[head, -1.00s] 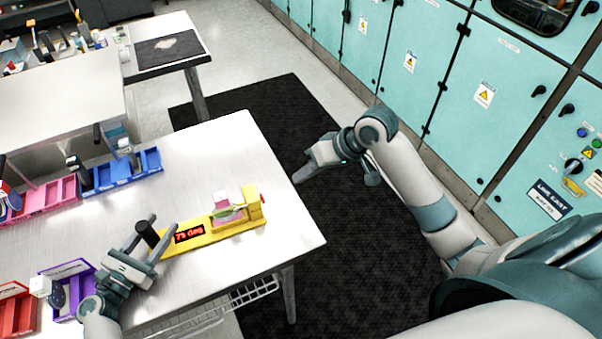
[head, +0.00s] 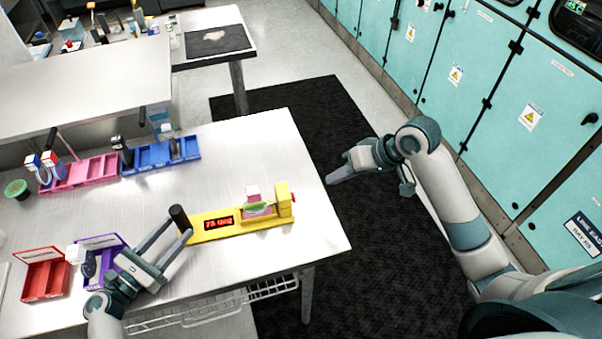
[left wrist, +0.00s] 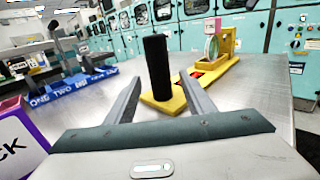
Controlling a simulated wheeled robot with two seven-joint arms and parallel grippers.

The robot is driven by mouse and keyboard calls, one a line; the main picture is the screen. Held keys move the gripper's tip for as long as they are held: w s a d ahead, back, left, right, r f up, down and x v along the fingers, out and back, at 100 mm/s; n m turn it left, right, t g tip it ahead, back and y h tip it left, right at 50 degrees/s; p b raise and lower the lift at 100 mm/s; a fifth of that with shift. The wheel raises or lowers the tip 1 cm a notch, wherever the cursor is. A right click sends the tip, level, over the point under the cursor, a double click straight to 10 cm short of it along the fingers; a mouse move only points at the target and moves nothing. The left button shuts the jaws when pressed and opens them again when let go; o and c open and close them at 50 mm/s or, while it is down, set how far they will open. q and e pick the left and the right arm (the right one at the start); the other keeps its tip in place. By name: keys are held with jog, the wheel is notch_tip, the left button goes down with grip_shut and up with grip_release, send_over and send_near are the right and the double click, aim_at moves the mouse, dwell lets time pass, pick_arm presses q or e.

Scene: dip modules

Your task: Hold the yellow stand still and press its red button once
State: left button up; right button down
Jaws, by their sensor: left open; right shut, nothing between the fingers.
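The yellow stand (head: 265,222) lies near the right edge of the steel table. It has a black upright post (head: 180,219) at its left end, a red-lit display and a raised yellow block. A small red button (head: 293,197) shows on the block's right side. My left gripper (head: 180,226) is open at the post, its fingertips around or just short of it. In the left wrist view the post (left wrist: 157,68) stands between the two fingers with gaps either side. My right gripper (head: 338,174) is shut and empty, over the floor right of the table.
Red (head: 45,274), purple (head: 97,264), pink (head: 95,172) and blue (head: 160,154) bins stand on the left and back of the table (head: 255,150). A green bowl (head: 17,189) sits far left. The table behind the stand is clear. Teal cabinets (head: 455,60) line the right.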

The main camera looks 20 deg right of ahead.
pick_arm(q)
jog(key=shift+s+a, duration=0.45)
jog(key=shift+a, duration=0.05)
jog(key=shift+s, duration=0.1)
dwell(0.4)
